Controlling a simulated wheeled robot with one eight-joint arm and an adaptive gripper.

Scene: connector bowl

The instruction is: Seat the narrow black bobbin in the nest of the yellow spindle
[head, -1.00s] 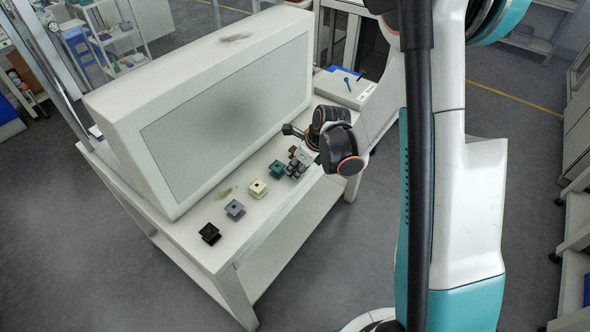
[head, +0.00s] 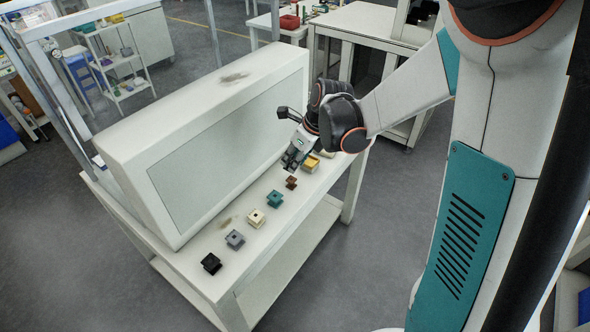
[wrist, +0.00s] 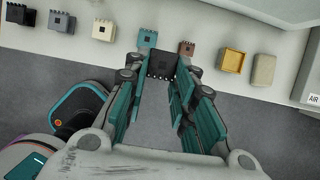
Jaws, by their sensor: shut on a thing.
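My gripper (wrist: 162,80) is shut on a small black block-like part, the black bobbin (wrist: 162,65), held between its fingertips in the wrist view. In the head view my gripper (head: 290,164) is over the far part of the bench, and the bobbin is hard to make out there. A yellow square piece (head: 311,163), probably the yellow spindle, stands on the bench to the right of the gripper. In the wrist view this yellow piece (wrist: 232,61) shows a square top, right of the held bobbin and apart from it.
A row on the bench (head: 200,285) holds a black piece (head: 211,263), a grey one (head: 235,239), a cream one (head: 256,218), a teal one (head: 275,198) and a brown one (head: 291,182). A tan block (wrist: 263,70) is beside the yellow piece. A large white housing (head: 215,130) stands behind.

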